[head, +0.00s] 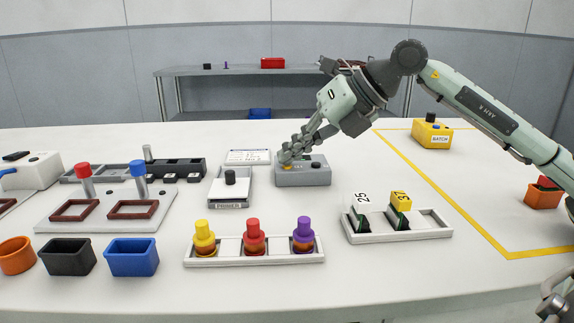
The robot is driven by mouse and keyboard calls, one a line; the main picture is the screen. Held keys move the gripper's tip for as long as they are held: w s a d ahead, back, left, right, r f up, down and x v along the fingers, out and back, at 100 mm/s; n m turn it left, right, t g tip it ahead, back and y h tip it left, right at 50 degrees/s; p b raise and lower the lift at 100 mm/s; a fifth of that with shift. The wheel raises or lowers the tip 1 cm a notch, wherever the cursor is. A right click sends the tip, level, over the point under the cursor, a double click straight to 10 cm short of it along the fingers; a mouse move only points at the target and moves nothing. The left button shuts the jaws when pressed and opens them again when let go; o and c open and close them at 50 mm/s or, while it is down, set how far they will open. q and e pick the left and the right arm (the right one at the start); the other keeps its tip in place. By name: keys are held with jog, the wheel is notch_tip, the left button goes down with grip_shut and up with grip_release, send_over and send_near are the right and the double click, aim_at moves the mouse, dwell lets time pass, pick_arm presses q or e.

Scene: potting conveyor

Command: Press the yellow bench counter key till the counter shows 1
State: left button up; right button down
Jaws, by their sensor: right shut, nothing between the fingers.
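The bench counter is a grey box (303,175) near the middle of the white bench, with a small display and a dark knob on top. My right gripper (286,160) is shut and empty, its fingertips pointing down at the left part of the counter's top. A bit of yellow, seemingly the key, shows at the fingertips; the rest of the key is hidden behind them. I cannot tell whether the fingertips touch it. The display digits are too small to read. My left gripper is not in view.
A box labelled PRIMER (230,188) stands just left of the counter. A tray with yellow, red and purple pegs (254,258) and a tray with numbered tags (400,237) lie in front. A yellow BATCH box (432,133) stands back right, inside a yellow-taped area with free room.

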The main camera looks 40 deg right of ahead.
aim_at(292, 166)
jog(key=shift+r+p, duration=0.55)
jog(key=shift+r, duration=0.2)
jog(key=shift+r, duration=0.1)
notch_tip(292, 166, up, 5)
jog(key=p, duration=0.4)
dwell(0.9)
